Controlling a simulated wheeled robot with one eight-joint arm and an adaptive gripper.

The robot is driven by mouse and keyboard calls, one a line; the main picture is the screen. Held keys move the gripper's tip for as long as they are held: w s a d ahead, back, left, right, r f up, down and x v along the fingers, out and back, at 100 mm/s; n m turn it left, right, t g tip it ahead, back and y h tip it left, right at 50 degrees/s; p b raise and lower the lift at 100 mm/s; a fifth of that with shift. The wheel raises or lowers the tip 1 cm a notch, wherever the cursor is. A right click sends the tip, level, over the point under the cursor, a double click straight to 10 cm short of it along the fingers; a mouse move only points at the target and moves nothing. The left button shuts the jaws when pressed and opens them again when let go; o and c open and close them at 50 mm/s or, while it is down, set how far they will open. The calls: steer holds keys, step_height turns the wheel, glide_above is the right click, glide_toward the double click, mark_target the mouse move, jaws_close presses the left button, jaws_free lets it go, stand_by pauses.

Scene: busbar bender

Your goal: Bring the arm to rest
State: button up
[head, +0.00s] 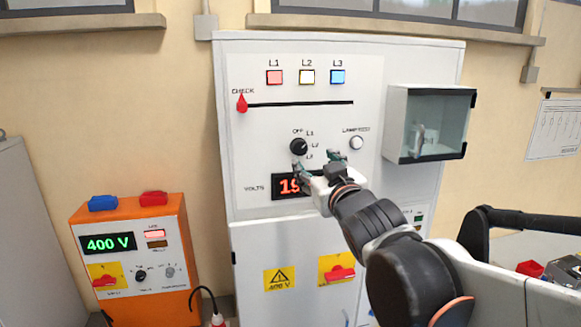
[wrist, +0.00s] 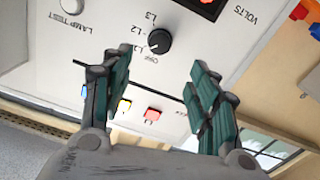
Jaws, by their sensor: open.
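My arm reaches from the lower right of the head view up to the white cabinet (head: 240,60). My gripper (head: 319,162) is open and empty in front of the panel, just below the black rotary selector knob (head: 298,147). In the wrist view, my gripper (wrist: 160,90) shows two spread green-padded fingers, with the knob (wrist: 159,41) beyond and between them, apart from both. The knob has marks OFF, L1, L2 and L3 around it. My gripper and wrist partly hide the red VOLTS display (head: 289,186).
Lamps L1 (head: 274,77), L2 (head: 307,76) and L3 (head: 338,76) sit above a slot with a red CHECK slider (head: 241,103). A glass-fronted box (head: 428,124) juts out at right. An orange unit (head: 134,258) reading 400 V stands at left.

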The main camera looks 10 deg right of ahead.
steer(key=s+f+g+b, duration=0.3)
steer(key=s+f+b, duration=0.4)
steer(key=f+b, duration=0.5)
steer(key=s+f+m+g+b, duration=0.1)
steer(key=s+f+g+b, duration=0.3)
steer(key=f, duration=2.2)
steer(key=s+f+m+g+b, duration=0.1)
steer(key=s+f+g+b, duration=0.3)
steer(key=s+f+b, duration=0.7)
step_height(320, 180, down, 9)
steer(key=b, duration=0.9)
steer(key=shift+f, duration=0.15)
